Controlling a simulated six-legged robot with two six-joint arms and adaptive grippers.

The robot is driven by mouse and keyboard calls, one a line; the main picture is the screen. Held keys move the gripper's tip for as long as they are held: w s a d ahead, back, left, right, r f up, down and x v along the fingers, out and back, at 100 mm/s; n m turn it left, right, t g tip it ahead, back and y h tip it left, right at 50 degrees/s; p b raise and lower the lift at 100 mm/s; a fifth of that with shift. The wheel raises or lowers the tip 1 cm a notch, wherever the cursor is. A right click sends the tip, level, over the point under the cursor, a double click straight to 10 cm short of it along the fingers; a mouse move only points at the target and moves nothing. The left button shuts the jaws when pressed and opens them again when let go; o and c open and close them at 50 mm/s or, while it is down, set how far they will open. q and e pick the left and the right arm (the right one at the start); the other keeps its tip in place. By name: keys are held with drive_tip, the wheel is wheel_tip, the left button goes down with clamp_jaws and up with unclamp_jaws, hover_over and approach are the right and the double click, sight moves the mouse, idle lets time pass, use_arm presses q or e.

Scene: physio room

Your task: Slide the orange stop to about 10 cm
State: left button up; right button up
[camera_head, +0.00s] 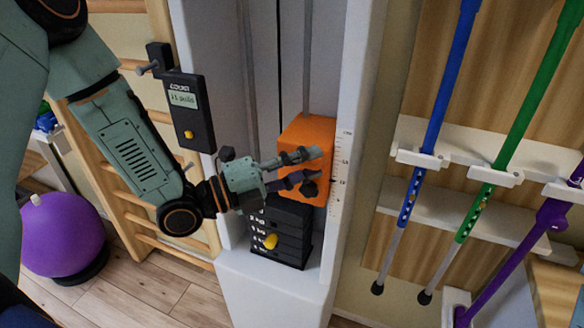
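The orange stop (308,130) is a block inside the white column, above a stack of black weight plates (297,222). A dark knob (310,188) shows low on its front. A scale (340,170) with small marks runs down the column edge at its right; its numbers are too small to read surely. My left gripper (312,164) comes in from the left, in front of the stop. Its two fingers are apart with a gap between them, and the knob shows by the lower fingertip. I cannot tell whether they touch the stop. My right gripper is not in view.
A yellow pin (270,241) sits in the weight plates. A black display box (187,110) hangs left of the column. Blue (418,180), green (480,195) and purple (515,262) poles stand in a rack at right. A purple ball (62,235) lies at lower left.

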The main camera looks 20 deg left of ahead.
use_arm(q)
drive_tip(key=shift+v, duration=3.1)
drive_tip(key=shift+s+a, duration=0.35)
drive_tip(key=shift+a, duration=0.05)
